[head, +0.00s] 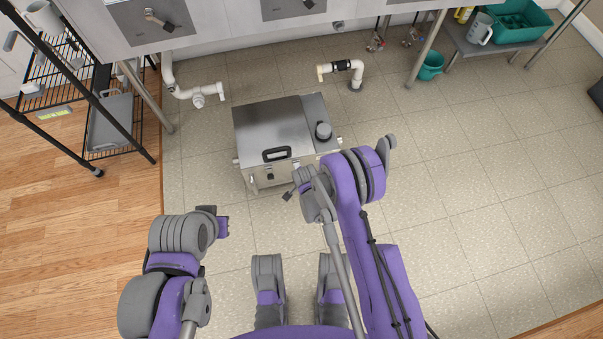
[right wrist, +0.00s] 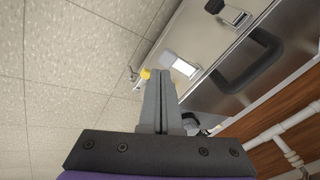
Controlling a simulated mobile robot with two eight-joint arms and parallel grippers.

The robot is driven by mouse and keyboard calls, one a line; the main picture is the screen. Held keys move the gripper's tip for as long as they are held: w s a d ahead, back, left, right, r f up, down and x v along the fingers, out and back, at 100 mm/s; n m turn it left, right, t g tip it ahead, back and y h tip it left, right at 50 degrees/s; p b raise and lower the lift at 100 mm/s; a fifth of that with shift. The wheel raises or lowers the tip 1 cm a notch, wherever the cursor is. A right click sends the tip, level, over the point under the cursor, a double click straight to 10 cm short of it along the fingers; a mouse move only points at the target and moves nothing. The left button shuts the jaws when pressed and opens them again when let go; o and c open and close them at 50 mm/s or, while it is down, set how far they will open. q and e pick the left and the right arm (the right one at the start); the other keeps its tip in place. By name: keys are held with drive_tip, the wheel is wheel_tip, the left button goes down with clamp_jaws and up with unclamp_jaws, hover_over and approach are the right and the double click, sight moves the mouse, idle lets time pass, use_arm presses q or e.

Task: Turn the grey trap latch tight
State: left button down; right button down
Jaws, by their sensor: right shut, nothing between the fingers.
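The steel trap box (head: 268,122) stands on the tiled floor under the sinks. Its lid has a black handle (head: 277,154). A small latch (head: 268,174) shows on the front face below the handle. In the right wrist view, a metal latch with a dark knob (right wrist: 235,17) is on the box at the upper right. My right gripper (head: 288,194) is just in front of the box; its fingers (right wrist: 162,76) are together and empty, apart from the latch in that view. My left gripper (head: 222,226) is lower left, well away from the box; its fingers are unclear.
White drain pipes (head: 188,92) stand left of the box, with another pipe (head: 341,67) behind it at right. A black wire rack (head: 110,125) stands at the far left. A teal bucket (head: 431,66) sits back right. The floor around the box's front and right is clear.

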drive_tip(key=w+d+r+n+g+y, duration=0.15)
drive_tip(key=r+n, duration=0.35)
drive_tip(key=n, duration=1)
drive_tip(key=w+d+r+n+g+y, duration=0.1)
drive_tip(key=d+r+n+g+y, duration=0.3)
drive_tip(key=n, duration=1.1)
drive_tip(key=a+f+b, duration=0.1)
drive_tip(key=a+f, duration=0.1)
drive_tip(key=f, duration=0.2)
drive_tip(key=w+a+f+t+h+b, duration=0.1)
drive_tip(key=a+f+b, duration=0.1)
drive_tip(key=f, duration=0.2)
drive_tip(key=a+f+h+b, duration=0.1)
drive_tip(key=f, duration=0.3)
drive_tip(key=shift+w+a+f, duration=0.2)
drive_tip(key=shift+a+f, duration=0.15)
drive_tip(key=shift+a, duration=0.05)
drive_tip(key=shift+f+t, duration=0.1)
drive_tip(key=shift+t, duration=0.15)
drive_tip(key=shift+s+f, duration=0.15)
